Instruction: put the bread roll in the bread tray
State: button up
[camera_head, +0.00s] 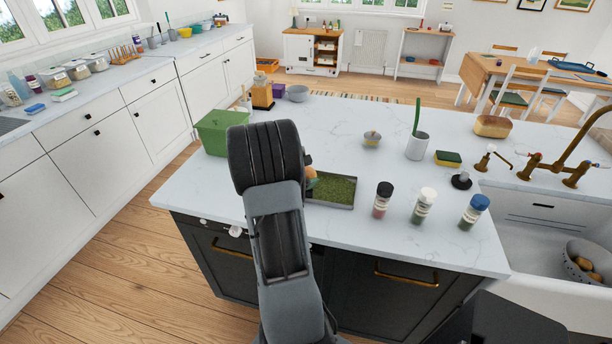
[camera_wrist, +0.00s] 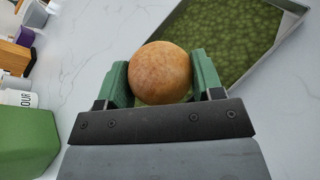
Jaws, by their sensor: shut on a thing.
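The round brown bread roll (camera_wrist: 160,73) sits between the two green fingers of my gripper (camera_wrist: 162,78) in the wrist view. The gripper is shut on it. In the head view my arm hides most of the gripper, and a small part of the roll (camera_head: 310,174) shows at the arm's right side. The bread tray (camera_head: 352,207), a shallow grey tray with a green patterned bottom, lies on the island counter just right of the arm. In the wrist view the tray (camera_wrist: 285,45) extends beyond the roll to the upper right. The roll overlaps its near end; the height between them is unclear.
A green box (camera_head: 216,135) stands left of my arm. Several capped jars, including one with a blue cap (camera_head: 474,212), stand right of the tray. The sink (camera_head: 545,235) is at the right.

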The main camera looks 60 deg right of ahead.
jog(key=shift+s+a+f+b, duration=0.1)
jog(key=shift+a+f+b, duration=0.05)
jog(key=shift+f+b, duration=0.4)
jog(key=o, duration=0.7)
jog(key=shift+f, duration=0.2)
jog(key=shift+r+p, duration=0.6)
jog(key=shift+p, duration=0.15)
jog(key=shift+a+r, duration=0.15)
jog(key=shift+r, duration=0.05)
jog(key=a+r+m+t+y, duration=0.2)
jog(key=a+r+m+y, duration=0.1)
jog(key=a, duration=1.1)
jog(key=a+r+m+t+y, duration=0.2)
jog(key=a+m+y, duration=0.3)
jog(key=a, duration=0.9)
jog(key=a+r+m+t+y+b, duration=0.1)
jog(key=a+r+m+y, duration=0.3)
jog(key=a, duration=1)
jog(key=shift+s+a+t+y, duration=0.15)
jog(key=shift+s+t+y, duration=0.15)
jog(key=shift+t+y, duration=0.55)
